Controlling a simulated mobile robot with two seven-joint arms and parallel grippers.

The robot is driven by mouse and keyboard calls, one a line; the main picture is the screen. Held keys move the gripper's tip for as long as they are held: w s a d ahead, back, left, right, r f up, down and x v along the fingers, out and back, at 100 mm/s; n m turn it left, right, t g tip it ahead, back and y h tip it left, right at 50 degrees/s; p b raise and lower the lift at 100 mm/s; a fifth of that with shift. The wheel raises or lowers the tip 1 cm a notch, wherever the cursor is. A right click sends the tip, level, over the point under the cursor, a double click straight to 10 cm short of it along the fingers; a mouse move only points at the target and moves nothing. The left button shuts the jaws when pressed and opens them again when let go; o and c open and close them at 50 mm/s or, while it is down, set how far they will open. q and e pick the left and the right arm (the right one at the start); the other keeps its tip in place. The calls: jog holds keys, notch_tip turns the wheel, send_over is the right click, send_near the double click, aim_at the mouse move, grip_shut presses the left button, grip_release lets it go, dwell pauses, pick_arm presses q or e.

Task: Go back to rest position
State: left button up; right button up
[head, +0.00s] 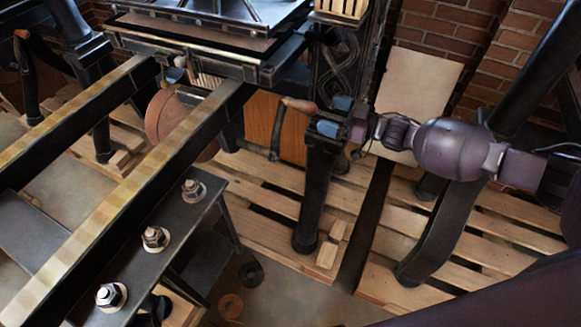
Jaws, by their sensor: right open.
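My right arm comes in from the right edge, and my right gripper (334,116) is at the upper middle, pointing left. Its two fingers have blue parts and stand apart with nothing seen between them. A crank with a wooden handle (299,105) is just left of the fingertips; the handle's right end is close to them, and I cannot tell whether they touch. The press (190,62) with its dark metal bed is at the upper left. My left gripper is not in view.
Two long rails (135,185) run from the press to the lower left. A dark bench with several large bolts (156,238) stands below them. Wooden pallets (265,218) cover the floor under the press legs. A pale board (418,85) leans against the brick wall (450,25) behind my arm.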

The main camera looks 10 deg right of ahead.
dwell(0.5)
notch_tip(320, 180, down, 8)
jog(key=h+b, duration=0.2)
jog(key=b, duration=0.1)
jog(key=s+a+r+t+h, duration=0.2)
jog(key=s+a+h, duration=0.2)
jog(key=s+a, duration=0.3)
pick_arm(q)
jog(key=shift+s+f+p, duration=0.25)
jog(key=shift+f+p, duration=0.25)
jog(key=shift+p, duration=0.1)
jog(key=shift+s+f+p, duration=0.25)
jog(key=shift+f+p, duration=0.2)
jog(key=shift+p, duration=0.1)
pick_arm(e)
jog(key=s+d+f+m+h, duration=0.2)
jog(key=s+d+f+m, duration=0.1)
jog(key=s, duration=0.6)
jog(key=s+d+f+m+g+h, duration=0.1)
jog(key=s+d+f+m+h, duration=0.2)
jog(key=s, duration=0.5)
jog(key=s+d+f+m+g+h, duration=0.1)
jog(key=s+d+f+m+h, duration=0.2)
jog(key=s, duration=0.6)
jog(key=shift+s+d+f, duration=0.35)
jog(key=shift+d+f, duration=0.2)
jog(key=shift+d, duration=0.15)
